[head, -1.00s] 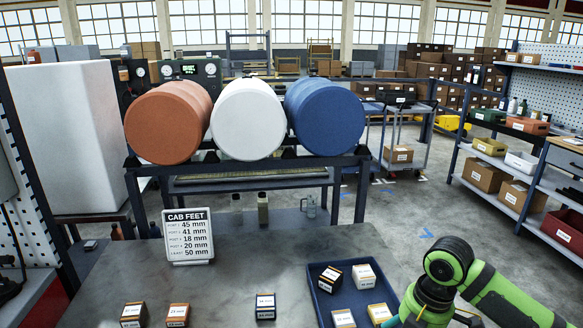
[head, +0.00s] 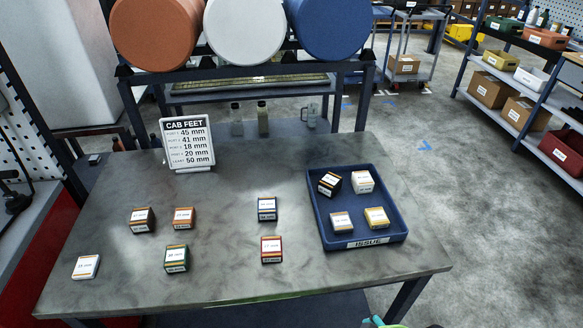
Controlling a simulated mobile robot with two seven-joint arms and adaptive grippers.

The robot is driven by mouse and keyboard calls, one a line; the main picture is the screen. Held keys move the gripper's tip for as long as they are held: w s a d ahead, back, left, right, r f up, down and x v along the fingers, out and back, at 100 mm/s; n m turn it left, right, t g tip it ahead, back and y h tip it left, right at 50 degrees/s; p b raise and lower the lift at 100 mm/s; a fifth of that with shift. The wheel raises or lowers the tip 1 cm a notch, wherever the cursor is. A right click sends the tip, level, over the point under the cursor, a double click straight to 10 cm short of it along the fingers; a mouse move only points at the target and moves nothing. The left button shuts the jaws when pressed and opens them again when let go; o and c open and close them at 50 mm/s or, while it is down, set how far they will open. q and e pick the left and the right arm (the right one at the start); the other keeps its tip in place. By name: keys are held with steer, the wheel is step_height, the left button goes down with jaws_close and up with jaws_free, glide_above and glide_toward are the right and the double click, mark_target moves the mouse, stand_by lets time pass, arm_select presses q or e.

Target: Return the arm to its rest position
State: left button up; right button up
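Neither gripper shows clearly in the head view. Only a small green and dark piece of my own arm shows at the bottom edge, right of centre. The grey table (head: 225,230) carries several small labelled boxes. A blue tray (head: 313,195) marked ISSUE stands on its right side and holds several boxes: a black one (head: 329,183), a white and pink one (head: 362,182), a pale one (head: 341,221) and a yellow one (head: 377,217). No arm is over the table.
Loose on the table are a dark brown box (head: 142,220), an orange box (head: 184,218), a blue box (head: 267,209), a green box (head: 176,258), a red box (head: 271,249) and a white box (head: 86,267). A CAB FEET sign (head: 187,144) stands behind them. Shelves (head: 530,95) stand right.

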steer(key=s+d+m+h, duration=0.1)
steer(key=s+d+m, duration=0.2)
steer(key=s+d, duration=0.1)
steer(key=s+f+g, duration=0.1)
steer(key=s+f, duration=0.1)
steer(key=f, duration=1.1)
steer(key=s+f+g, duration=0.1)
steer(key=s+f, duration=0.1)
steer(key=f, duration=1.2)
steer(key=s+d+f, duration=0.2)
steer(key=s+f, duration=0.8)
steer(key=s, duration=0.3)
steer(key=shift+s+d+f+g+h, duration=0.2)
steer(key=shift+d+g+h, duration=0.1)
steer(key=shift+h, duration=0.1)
